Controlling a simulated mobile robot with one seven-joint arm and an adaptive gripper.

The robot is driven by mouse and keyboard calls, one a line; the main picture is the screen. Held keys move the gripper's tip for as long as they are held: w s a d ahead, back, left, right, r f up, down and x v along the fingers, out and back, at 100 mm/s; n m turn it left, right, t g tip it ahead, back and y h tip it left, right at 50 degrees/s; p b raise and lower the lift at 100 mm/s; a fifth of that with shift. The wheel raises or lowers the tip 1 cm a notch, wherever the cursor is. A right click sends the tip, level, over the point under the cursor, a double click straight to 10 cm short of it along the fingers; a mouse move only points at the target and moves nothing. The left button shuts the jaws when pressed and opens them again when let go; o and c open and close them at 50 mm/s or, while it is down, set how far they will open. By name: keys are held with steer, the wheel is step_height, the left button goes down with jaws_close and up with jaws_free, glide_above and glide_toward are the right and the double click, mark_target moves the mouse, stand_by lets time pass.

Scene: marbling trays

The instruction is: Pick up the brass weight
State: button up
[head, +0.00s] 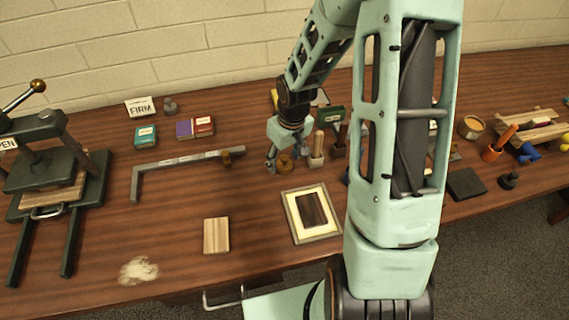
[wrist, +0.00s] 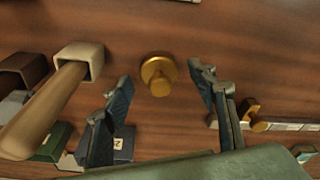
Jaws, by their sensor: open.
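The brass weight (wrist: 158,75), round with a small knob on top, stands upright on the wooden table in the wrist view. It also shows in the head view (head: 286,165), partly hidden by the fingers. My gripper (wrist: 160,84) is open, with one finger to the left of the weight and one to the right. Neither finger visibly touches it. In the head view my gripper (head: 284,156) points down over the weight; the exact height gap cannot be told.
A wooden-handled tool (wrist: 58,90) in a pale square holder stands close left of the fingers in the wrist view. An L-shaped rule (head: 178,162) with a brass slider lies left in the head view. A framed tray (head: 290,216) and wooden block (head: 216,235) lie nearer.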

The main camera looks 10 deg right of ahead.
jaws_close()
steer(key=shift+r, duration=0.2)
stand_by(0.3)
